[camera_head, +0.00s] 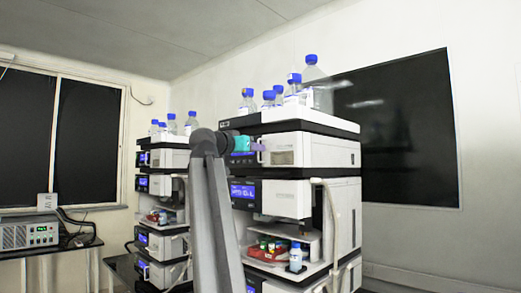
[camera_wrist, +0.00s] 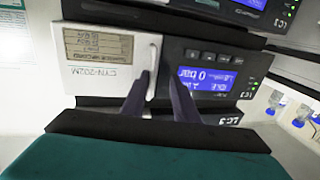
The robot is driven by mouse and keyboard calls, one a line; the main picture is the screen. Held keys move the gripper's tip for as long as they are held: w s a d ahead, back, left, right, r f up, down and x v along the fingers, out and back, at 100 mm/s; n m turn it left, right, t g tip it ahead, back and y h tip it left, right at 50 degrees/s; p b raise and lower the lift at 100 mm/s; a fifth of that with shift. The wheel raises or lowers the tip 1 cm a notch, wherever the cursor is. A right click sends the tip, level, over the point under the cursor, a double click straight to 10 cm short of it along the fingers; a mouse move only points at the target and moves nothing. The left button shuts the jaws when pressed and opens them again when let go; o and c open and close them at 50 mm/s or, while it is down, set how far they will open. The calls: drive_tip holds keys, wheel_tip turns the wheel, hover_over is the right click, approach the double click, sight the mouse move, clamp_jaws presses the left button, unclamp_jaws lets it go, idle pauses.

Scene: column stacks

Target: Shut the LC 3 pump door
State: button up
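The LC 3 pump door (camera_wrist: 100,80) is a white panel with a label and a white upright bar handle (camera_wrist: 152,70) at its right edge. In the head view the white door (camera_head: 305,148) is on the top module of the near stack. I cannot tell how far it stands open. My gripper (camera_wrist: 160,80) is open, with its two dark fingertips at the handle: the left one close to the bar, the right one apart from it, in front of the grey panel. In the head view my gripper (camera_head: 258,147) is at the door's left end.
The pump's blue display (camera_wrist: 206,80) is right of the fingers. Blue-capped bottles (camera_head: 270,97) stand on top of the near stack. A second module with a blue display (camera_head: 243,192) is below. Another instrument stack (camera_head: 160,185) stands at left, and a black wall panel (camera_head: 410,130) hangs at right.

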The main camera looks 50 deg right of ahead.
drive_tip(key=shift+a, duration=0.2)
drive_tip(key=s+a+p, duration=0.2)
drive_tip(key=a+p, duration=0.1)
drive_tip(key=a, duration=1)
drive_tip(key=shift+s, duration=0.2)
drive_tip(key=shift+a, duration=0.15)
